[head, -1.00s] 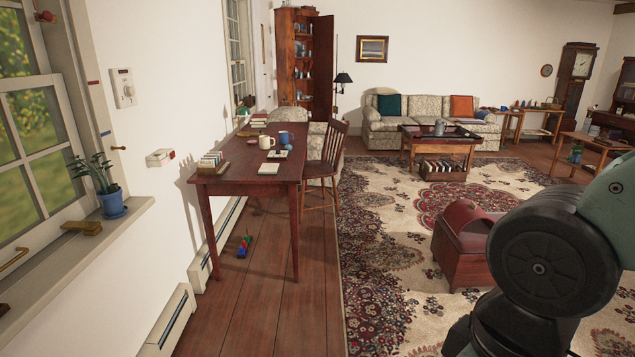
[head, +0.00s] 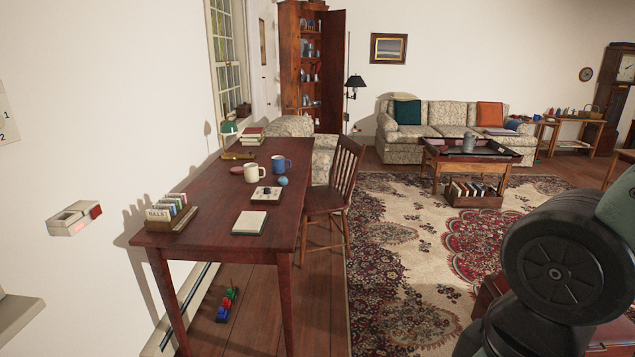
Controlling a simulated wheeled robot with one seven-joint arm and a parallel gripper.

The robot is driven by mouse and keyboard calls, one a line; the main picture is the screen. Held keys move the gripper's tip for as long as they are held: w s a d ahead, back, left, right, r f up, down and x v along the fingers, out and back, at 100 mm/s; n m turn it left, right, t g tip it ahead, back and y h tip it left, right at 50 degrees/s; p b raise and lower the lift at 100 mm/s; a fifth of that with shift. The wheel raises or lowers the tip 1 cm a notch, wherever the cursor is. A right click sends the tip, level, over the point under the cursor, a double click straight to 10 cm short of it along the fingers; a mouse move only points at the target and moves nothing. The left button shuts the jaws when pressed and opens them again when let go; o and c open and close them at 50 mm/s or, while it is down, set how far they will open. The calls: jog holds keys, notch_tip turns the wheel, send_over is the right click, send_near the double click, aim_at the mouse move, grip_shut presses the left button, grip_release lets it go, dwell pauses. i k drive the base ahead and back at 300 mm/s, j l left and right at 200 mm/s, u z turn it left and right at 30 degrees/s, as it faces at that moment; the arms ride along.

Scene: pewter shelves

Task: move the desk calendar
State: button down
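The dark red wooden desk (head: 215,190) stands along the left wall. No item on it shows clearly as a desk calendar. A flat white pad (head: 250,222) lies near its front edge. Behind it is a low cream block with small dark marks on top (head: 262,198); either could be the calendar, I cannot tell. A wooden holder of upright cards (head: 172,216) stands at the desk's front left. My gripper is out of view; only part of my arm shows at the lower right.
A cream mug (head: 255,173), a blue mug (head: 280,165) and a small blue ball (head: 283,181) stand farther back. A wooden chair (head: 333,190) is at the desk's right side. Coloured blocks (head: 227,304) lie under it. Floor before the desk is open.

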aim_at(258, 197)
jog(key=i+u, duration=0.1)
jog(key=i, duration=0.5)
jog(key=i+l, duration=0.1)
jog(key=i, duration=0.55)
jog(key=i+l+u, duration=0.15)
jog(key=i, duration=0.45)
jog(key=i+l+u, duration=0.15)
jog(key=i+u, duration=0.35)
jog(key=i+l+u, duration=0.3)
jog(key=u, duration=0.15)
jog(key=i+l+u, duration=0.65)
jog(key=l+u, duration=0.3)
jog(key=i+l+u, duration=0.25)
jog(key=l, duration=0.35)
jog(key=l+u, duration=0.3)
jog(key=l, duration=0.3)
